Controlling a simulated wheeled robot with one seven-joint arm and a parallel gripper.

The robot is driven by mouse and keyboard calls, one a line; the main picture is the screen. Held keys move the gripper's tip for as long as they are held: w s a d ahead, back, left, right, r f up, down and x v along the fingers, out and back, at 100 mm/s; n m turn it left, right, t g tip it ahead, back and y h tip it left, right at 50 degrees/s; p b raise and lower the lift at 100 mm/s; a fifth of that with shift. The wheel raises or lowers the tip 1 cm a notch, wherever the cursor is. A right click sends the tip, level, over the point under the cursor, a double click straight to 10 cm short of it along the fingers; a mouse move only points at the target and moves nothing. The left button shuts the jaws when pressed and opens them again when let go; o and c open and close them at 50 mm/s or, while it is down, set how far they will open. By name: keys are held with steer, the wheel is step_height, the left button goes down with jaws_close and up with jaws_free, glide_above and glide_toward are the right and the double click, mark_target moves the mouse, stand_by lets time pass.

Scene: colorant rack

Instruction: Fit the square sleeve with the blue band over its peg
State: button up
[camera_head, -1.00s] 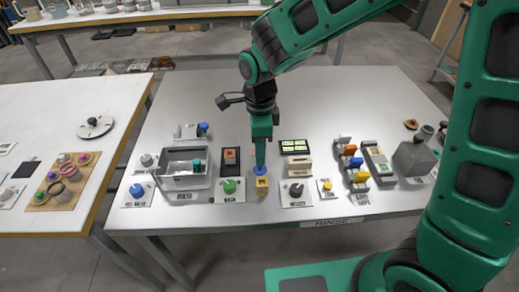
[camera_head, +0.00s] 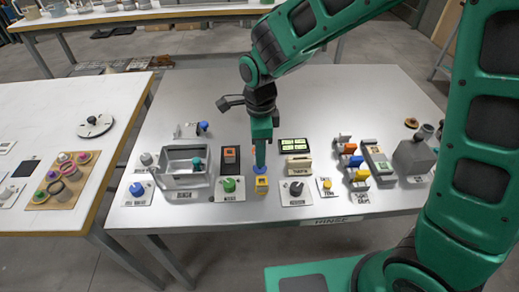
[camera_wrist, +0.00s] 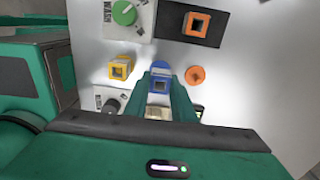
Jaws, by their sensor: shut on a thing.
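My gripper (camera_wrist: 163,95) is shut on the square sleeve with the blue band (camera_wrist: 159,86), which is held between its two green fingers. A round blue base (camera_wrist: 160,66) shows just beyond the sleeve in the wrist view, and the sleeve covers part of it. The peg is hidden, and I cannot tell whether the sleeve is around it or above it. In the head view my gripper (camera_head: 260,165) points straight down at the blue base (camera_head: 261,170).
A yellow square sleeve (camera_wrist: 120,67) stands close on one side, and a round orange base (camera_wrist: 195,74) on the other. An orange sleeve (camera_wrist: 197,24) is on a black block. A green knob (camera_head: 229,184) and a black knob (camera_head: 296,188) flank this row.

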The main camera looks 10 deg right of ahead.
steer(key=shift+f, duration=1.4)
steer(key=o, duration=1.1)
